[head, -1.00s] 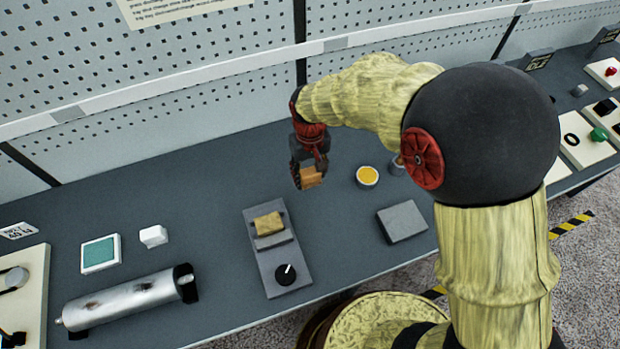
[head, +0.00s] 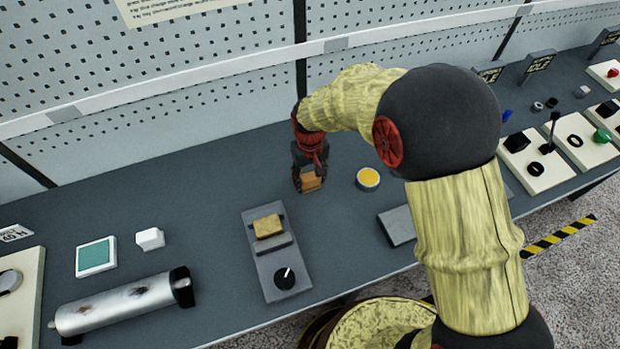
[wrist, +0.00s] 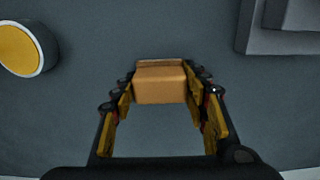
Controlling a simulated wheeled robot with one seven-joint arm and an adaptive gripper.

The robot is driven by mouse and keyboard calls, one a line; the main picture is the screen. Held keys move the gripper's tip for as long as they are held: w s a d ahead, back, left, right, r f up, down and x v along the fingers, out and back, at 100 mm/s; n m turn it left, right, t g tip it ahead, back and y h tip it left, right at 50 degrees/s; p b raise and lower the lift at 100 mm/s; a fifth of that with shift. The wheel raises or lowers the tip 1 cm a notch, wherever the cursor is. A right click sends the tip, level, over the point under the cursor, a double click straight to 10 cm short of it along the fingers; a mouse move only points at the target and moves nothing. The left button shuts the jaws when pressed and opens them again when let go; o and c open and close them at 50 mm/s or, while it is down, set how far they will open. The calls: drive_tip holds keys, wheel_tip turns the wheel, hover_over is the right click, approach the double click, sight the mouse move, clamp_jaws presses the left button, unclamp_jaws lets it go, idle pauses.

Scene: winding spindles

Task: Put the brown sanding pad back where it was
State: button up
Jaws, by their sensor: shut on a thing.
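The brown sanding pad (head: 311,181) is a small orange-brown block. It also shows in the wrist view (wrist: 160,84), between the two fingers near their tips. My gripper (head: 309,184) is shut on it, pointing down over the grey bench (head: 225,190). The pad is at or just above the bench top; I cannot tell whether it touches. The fingers cover its sides.
A yellow-topped round tin (head: 368,179) stands just right of my gripper. A grey base with a tan block and a black knob (head: 285,279) lies nearer, to the left. A grey slab (head: 397,226) is partly behind my arm.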

sight(311, 176)
drive_tip(key=o, duration=1.2)
wheel_tip(311, 176, up, 12)
drive_tip(key=p, duration=0.3)
drive_tip(key=shift+r, duration=0.1)
drive_tip(key=shift+d, duration=0.1)
drive_tip(key=s+d+r+m+t, duration=0.1)
drive_tip(key=s+d+r, duration=0.2)
drive_tip(key=d+r, duration=0.45)
drive_tip(key=s+d+r+m+t, duration=0.2)
drive_tip(key=s+d+r, duration=0.2)
drive_tip(key=d+r, duration=0.35)
drive_tip(key=s+d+r+t, duration=0.1)
drive_tip(key=s+d, duration=0.2)
drive_tip(key=s, duration=0.1)
drive_tip(key=s+d+r+m, duration=0.1)
drive_tip(key=s+d+r, duration=0.1)
drive_tip(key=s+d, duration=0.1)
drive_tip(key=s+d+r+m+t, duration=0.1)
drive_tip(key=s+d, duration=0.1)
drive_tip(key=s, duration=0.4)
drive_tip(key=shift+d+r+t, duration=0.15)
drive_tip(key=shift+d+t, duration=0.15)
drive_tip(key=shift+d, duration=0.1)
